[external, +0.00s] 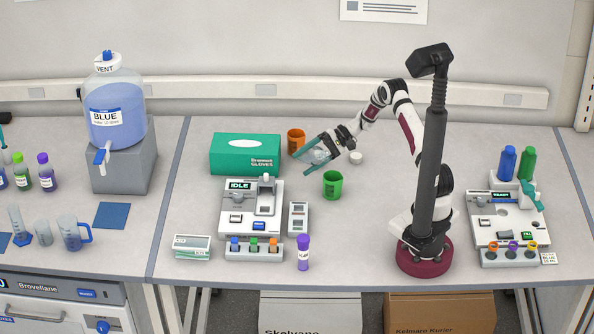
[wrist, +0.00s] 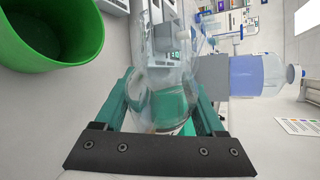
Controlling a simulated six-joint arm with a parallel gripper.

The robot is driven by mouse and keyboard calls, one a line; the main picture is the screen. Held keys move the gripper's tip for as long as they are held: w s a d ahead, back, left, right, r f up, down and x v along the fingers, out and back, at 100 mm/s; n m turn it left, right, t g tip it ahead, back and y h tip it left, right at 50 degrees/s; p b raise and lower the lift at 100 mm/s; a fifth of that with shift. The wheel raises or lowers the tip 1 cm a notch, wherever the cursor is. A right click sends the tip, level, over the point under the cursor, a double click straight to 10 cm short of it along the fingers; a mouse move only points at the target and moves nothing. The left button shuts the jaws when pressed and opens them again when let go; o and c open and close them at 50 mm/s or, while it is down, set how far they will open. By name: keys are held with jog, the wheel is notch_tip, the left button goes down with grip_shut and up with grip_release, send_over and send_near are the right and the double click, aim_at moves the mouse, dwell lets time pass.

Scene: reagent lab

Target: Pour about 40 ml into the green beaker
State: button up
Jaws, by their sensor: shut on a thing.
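The green beaker (external: 332,184) stands upright on the bench, just below and right of my gripper in the external view. In the wrist view the green beaker (wrist: 42,40) fills the upper left corner, close by and apart from the held vessel. My gripper (external: 313,152) is shut on a clear glass vessel (external: 318,157), held between its teal fingers above the bench. The glass vessel (wrist: 160,98) also shows between the fingers in the wrist view. I cannot tell how much liquid is in it or how far it tilts.
An orange cup (external: 296,140) stands behind my gripper, and a teal glove box (external: 245,155) to its left. A small white cap-like item (external: 356,157) lies on the right. A white instrument (external: 238,222) stands front left. The bench right of the green beaker is clear up to my base.

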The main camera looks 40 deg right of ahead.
aim_at(309, 154)
jog(key=r, duration=0.1)
jog(key=s+r+m+g, duration=0.1)
jog(key=r, duration=0.1)
jog(key=shift+m, duration=0.3)
jog(key=shift+s+a+m+g, duration=0.1)
jog(key=shift+s+m+g, duration=0.25)
jog(key=shift+m+g, duration=0.35)
jog(key=shift+f+m+g, duration=0.5)
jog(key=shift+f+g, duration=0.1)
jog(key=shift+f, duration=0.05)
jog(key=shift+w+f+m+g, duration=0.1)
jog(key=shift+w+m+g, duration=0.1)
jog(key=shift+m+g, duration=0.25)
jog(key=shift+f+m+g, duration=0.75)
jog(key=shift+f+m, duration=0.1)
jog(key=shift+w+m+g, duration=0.1)
jog(key=shift+m+g, duration=0.4)
jog(key=shift+m, duration=0.1)
jog(key=shift+r, duration=0.1)
jog(key=shift+y, duration=0.3)
